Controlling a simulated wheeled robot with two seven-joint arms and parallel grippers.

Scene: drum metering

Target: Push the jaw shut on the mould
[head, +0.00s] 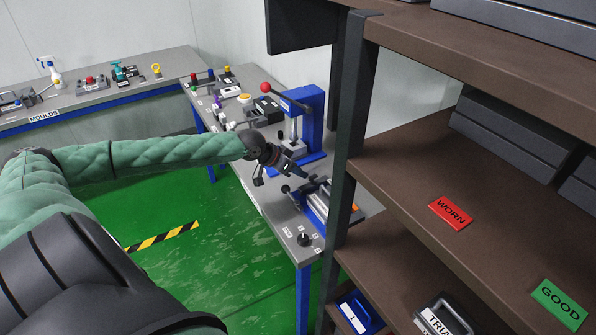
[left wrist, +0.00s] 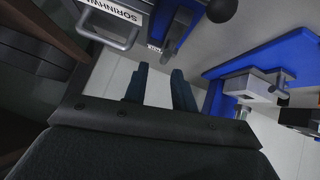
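A blue-based vise (head: 318,208) with dark and grey jaw parts stands on the near end of the grey bench, partly hidden by the shelf post. A mould inside it is too small to tell, and so is the jaw's gap. My left gripper (head: 287,166) is just above and left of the vise; contact cannot be told. In the left wrist view the gripper's two dark fingers (left wrist: 159,92) stand apart, with only a pale surface between them. My right gripper is not in view.
A blue press (head: 311,115) with a red-knobbed lever stands behind the vise. A brown shelf rack (head: 450,160) stands close on the right; its post rises in front of the bench. A trimmings tray (left wrist: 115,17) shows in the left wrist view. The green floor (head: 215,265) is clear.

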